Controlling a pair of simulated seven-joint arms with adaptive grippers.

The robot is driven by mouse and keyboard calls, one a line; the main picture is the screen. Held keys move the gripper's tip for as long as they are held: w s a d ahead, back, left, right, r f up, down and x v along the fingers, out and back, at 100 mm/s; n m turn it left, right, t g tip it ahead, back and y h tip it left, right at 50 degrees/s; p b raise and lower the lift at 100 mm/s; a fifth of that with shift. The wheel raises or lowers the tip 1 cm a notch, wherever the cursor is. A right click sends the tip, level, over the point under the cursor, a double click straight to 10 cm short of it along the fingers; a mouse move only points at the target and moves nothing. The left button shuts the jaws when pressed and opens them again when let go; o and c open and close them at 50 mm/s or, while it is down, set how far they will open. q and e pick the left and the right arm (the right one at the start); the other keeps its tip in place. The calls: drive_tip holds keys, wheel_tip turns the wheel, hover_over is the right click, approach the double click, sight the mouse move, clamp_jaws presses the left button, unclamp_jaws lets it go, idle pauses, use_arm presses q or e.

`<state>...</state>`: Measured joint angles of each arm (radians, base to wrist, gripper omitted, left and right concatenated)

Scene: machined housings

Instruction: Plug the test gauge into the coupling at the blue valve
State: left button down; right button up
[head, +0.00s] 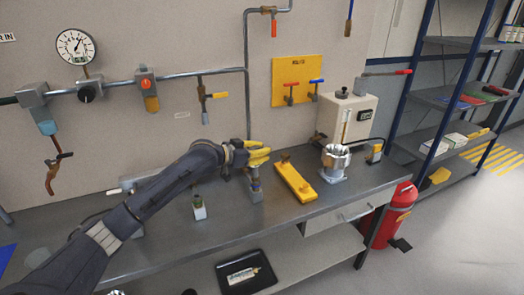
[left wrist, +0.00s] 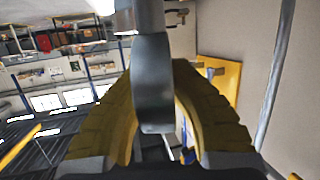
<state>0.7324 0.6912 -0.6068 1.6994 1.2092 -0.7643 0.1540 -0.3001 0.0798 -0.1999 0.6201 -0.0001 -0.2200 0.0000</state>
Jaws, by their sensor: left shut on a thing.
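My left gripper (head: 262,155), with yellow fingers, is over the middle of the bench, left of the yellow panel. In the left wrist view, its fingers are shut on a dark grey rounded thing with a bright metal part, which looks like the test gauge (left wrist: 152,85). Its dial face does not show, and in the head view the fingers mostly hide it. The blue valve (head: 316,81) is on the right of the yellow panel (head: 297,67), beside a red-handled valve (head: 291,85). My right gripper is not in view.
A yellow bar (head: 296,181), metal housing (head: 335,162) and pale machine (head: 345,118) are to the right. Pipes (head: 165,78) and a dial gauge (head: 75,46) line the wall.

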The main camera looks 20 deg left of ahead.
use_arm(q)
drive_tip(key=shift+f, duration=0.1)
drive_tip(key=c, duration=1.3)
unclamp_jaws()
drive_tip(key=shift+o, duration=0.2)
drive_tip(key=shift+s, duration=0.1)
drive_tip(key=v, duration=1.2)
drive_tip(key=shift+d, duration=0.1)
